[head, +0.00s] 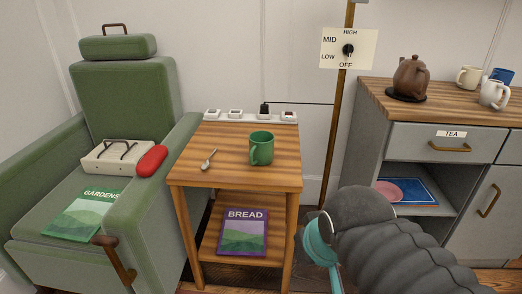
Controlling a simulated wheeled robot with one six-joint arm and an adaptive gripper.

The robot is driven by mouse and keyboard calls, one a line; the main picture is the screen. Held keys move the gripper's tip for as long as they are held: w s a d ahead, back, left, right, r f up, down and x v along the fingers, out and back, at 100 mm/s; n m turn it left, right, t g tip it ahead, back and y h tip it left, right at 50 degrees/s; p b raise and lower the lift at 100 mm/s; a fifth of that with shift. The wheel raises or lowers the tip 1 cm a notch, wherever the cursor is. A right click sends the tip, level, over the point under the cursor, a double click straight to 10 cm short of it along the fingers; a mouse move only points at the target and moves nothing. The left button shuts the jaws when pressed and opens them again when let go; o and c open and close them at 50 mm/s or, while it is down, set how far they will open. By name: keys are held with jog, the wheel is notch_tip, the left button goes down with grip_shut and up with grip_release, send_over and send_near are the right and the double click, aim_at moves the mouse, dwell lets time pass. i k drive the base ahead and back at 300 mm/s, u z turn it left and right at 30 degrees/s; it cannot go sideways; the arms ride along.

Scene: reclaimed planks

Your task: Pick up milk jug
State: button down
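A small white vessel with a handle (493,94) stands on the cabinet top at the far right. It looks like the milk jug, but it is too small to be sure. A cream mug (468,77) stands just left of it and a blue item (502,75) is behind it. My arm, with a grey ribbed sleeve and a teal part, shows at the lower right, below and left of the white vessel. My gripper's fingers cannot be made out in this view.
A brown teapot (410,78) sits on a dark round base on the wooden-topped cabinet (450,115). A brown pole with a dial plate (348,49) stands left of it. A side table (220,170) holds a green mug (261,148) and spoon (208,160). A green armchair (125,95) is left.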

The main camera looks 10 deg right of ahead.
aim_at(491, 92)
jog(key=z, duration=0.4)
jog(key=k, duration=0.35)
jog(key=z, duration=2.15)
jog(key=i, duration=2.15)
jog(key=u, duration=1.3)
